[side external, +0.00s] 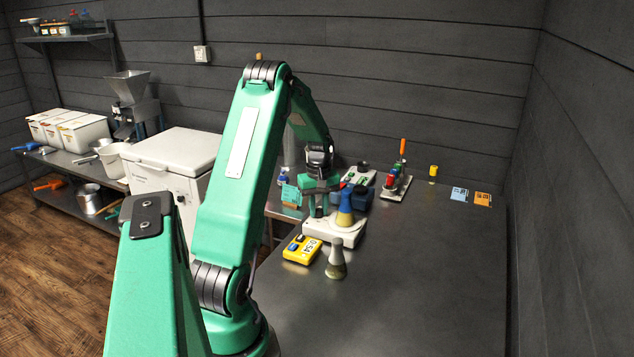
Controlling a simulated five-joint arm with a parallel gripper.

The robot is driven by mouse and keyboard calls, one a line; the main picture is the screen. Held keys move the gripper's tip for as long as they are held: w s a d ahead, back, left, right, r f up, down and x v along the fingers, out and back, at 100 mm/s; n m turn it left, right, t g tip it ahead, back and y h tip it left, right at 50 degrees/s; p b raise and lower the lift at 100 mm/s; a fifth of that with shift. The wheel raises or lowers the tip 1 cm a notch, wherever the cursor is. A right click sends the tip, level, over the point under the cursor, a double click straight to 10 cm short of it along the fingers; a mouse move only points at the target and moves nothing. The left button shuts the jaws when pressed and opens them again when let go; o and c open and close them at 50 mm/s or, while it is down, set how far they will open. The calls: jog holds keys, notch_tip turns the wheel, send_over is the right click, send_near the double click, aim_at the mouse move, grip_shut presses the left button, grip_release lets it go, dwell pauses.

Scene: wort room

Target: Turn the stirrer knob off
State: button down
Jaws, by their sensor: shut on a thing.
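The white stirrer (345,231) stands on the dark bench, with a conical flask (345,208) holding yellow liquid and showing blue at its upper part. My gripper (319,211) points down over the left part of the stirrer, left of the flask. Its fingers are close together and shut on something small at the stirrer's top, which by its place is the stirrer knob. The knob itself is hidden by the fingers, so its setting cannot be seen.
A yellow timer (302,249) and a second, greyish flask (336,261) stand in front of the stirrer. The bench's right side is clear.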

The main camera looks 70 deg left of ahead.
aim_at(319, 209)
jog(key=shift+n, duration=0.3)
jog(key=c, duration=1.2)
grip_release()
jog(key=shift+r, duration=0.2)
jog(key=shift+r, duration=3.75)
